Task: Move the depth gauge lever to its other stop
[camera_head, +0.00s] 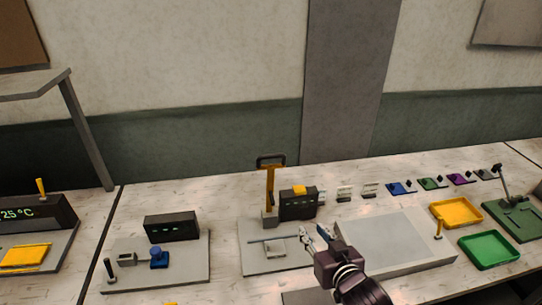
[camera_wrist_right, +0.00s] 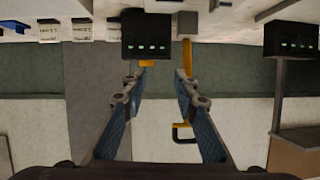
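I cannot tell for certain which lever belongs to the depth gauge. A yellow upright lever with a dark loop handle (camera_head: 270,185) stands at the back of a grey plate (camera_head: 252,262), beside a dark box with indicator lights (camera_head: 298,205). In the wrist view, the dark box (camera_wrist_right: 147,36) and the loop handle (camera_wrist_right: 183,133) appear upside down. My right gripper (camera_head: 314,232) is in front of them, over the plate's right part. In the wrist view, its fingers (camera_wrist_right: 164,80) are apart, with nothing held between them. My left gripper is not in view.
A left plate (camera_head: 190,275) carries a blue knob (camera_head: 158,257) and a short black-topped lever (camera_head: 110,268). A large grey slab (camera_head: 385,245) lies right of my gripper. Yellow (camera_head: 456,212) and green (camera_head: 489,250) trays and a green base with a lever (camera_head: 503,185) are farther right.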

